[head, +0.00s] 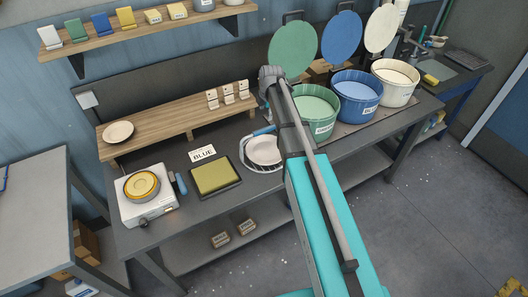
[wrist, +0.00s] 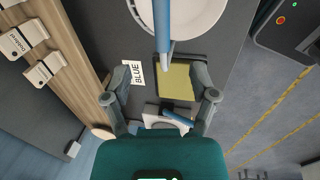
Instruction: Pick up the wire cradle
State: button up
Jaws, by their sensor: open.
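The wire cradle (head: 264,131) stands on the dark workbench, with a blue handle and thin wire around a white plate (head: 264,150). My arm partly covers its right side in the head view. In the wrist view the cradle's blue handle (wrist: 162,28) runs down from the top edge, and the white plate (wrist: 195,14) is cut off by that edge. My gripper (wrist: 161,70) is open; its two fingers are spread to either side of the line of the handle, with the handle's lower end near fingertip level. I cannot tell whether they touch.
A yellow-green pad in a dark tray (head: 237,191), a BLUE card (head: 202,153) and a hotplate (head: 129,212) are left of the cradle. Green (head: 298,118), blue (head: 344,115) and white (head: 383,95) tubs stand right. A wooden shelf (head: 152,127) is behind.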

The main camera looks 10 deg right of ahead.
aim_at(263, 129)
jog(key=shift+w+a+f+b, duration=0.1)
jog(key=shift+w+f+b, duration=0.15)
jog(key=shift+f+b, duration=0.95)
jog(key=shift+w+a+f+b, duration=0.1)
jog(key=shift+w+f+b, duration=0.1)
jog(key=shift+f+b, duration=0.95)
jog(key=shift+w+f+b, duration=0.25)
jog(key=shift+f+b, duration=0.8)
jog(key=shift+f, duration=0.3)
jog(key=shift+f, duration=0.15)
jog(key=shift+w+a+f+b, duration=0.1)
jog(key=shift+w+f+b, duration=0.1)
jog(key=shift+f+b, duration=1.05)
jog(key=shift+w+a+f+b, duration=0.1)
jog(key=shift+w+f+b, duration=0.1)
jog(key=shift+f+b, duration=1.05)
jog(key=shift+f+b, duration=0.15)
jog(key=shift+b, duration=0.15)
grip_shut()
